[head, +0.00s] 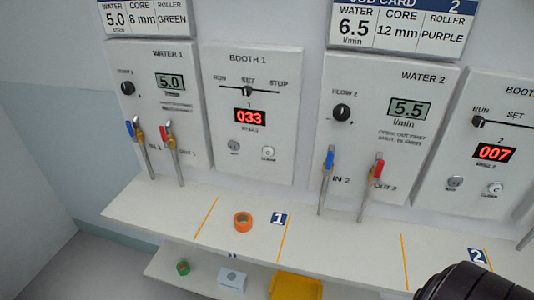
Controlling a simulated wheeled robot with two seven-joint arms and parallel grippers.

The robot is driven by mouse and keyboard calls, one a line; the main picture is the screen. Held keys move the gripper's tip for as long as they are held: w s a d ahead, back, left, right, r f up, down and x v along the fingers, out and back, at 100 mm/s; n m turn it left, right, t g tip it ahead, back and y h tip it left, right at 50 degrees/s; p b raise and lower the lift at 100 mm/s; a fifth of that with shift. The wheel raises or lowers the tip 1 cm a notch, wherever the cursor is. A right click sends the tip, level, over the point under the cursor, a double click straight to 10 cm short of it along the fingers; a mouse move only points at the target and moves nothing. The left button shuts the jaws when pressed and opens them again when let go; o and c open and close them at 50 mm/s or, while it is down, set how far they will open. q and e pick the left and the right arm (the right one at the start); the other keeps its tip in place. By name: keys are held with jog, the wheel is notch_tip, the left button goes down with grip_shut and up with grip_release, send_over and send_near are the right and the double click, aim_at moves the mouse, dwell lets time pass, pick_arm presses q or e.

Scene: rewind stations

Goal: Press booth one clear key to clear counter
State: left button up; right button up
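The booth one panel (250,69) is a white box on the wall. Its red counter display (250,116) reads 033. Below the display are two round keys: a grey one (234,146) at left and a pale white clear key (268,153) at right, labelled CLEAR. The lever above the display stands near SET. Nothing touches the clear key. No gripper fingers show; only a dark rounded part of my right arm enters at the lower right, well away from booth one.
Water 1 panel (138,58) with blue and red valve levers is to the left. Water 2 panel (416,92) and booth two's counter (494,153), reading 007, are to the right. An orange roll (243,222) sits on the white shelf (170,212). A yellow tray (296,287) is below.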

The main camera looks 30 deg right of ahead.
grip_shut()
jog(key=shift+d, duration=0.1)
dwell(1.2)
